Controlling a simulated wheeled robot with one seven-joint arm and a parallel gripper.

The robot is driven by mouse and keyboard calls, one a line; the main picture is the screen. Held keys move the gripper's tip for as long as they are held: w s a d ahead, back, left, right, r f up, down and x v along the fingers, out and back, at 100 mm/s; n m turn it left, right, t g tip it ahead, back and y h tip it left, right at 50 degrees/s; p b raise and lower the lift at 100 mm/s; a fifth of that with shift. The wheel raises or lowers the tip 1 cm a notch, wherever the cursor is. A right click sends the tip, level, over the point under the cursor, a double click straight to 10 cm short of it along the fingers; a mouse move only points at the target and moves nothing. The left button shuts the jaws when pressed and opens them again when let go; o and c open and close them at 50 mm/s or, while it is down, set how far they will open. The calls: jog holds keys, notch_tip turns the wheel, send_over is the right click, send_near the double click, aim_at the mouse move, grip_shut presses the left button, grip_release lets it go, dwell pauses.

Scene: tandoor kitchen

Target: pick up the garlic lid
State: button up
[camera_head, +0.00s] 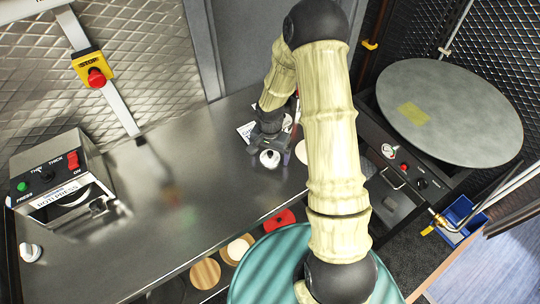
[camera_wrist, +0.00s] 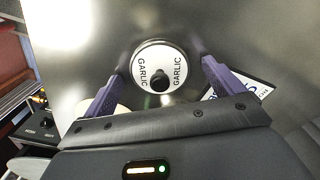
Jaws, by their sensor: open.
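The garlic lid (camera_wrist: 160,57) is a round white disc with the word GARLIC printed twice and a black knob. In the wrist view it lies between the two purple fingers of my gripper (camera_wrist: 158,75), which are open on either side of it. In the head view the white lid (camera_head: 270,158) shows on the steel counter below my gripper (camera_head: 274,155). I cannot tell whether the fingers touch its rim.
The steel counter (camera_head: 190,190) is mostly clear to the left. A white card with print (camera_wrist: 243,92) lies close to the right finger. A roti press (camera_head: 62,185) stands at the left, and a round griddle (camera_head: 450,110) at the right.

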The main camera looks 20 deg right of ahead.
aim_at(270, 152)
jog(key=shift+c, duration=0.2)
dwell(0.3)
jog(key=c, duration=1)
notch_tip(270, 152, up, 10)
jog(key=shift+b, duration=0.8)
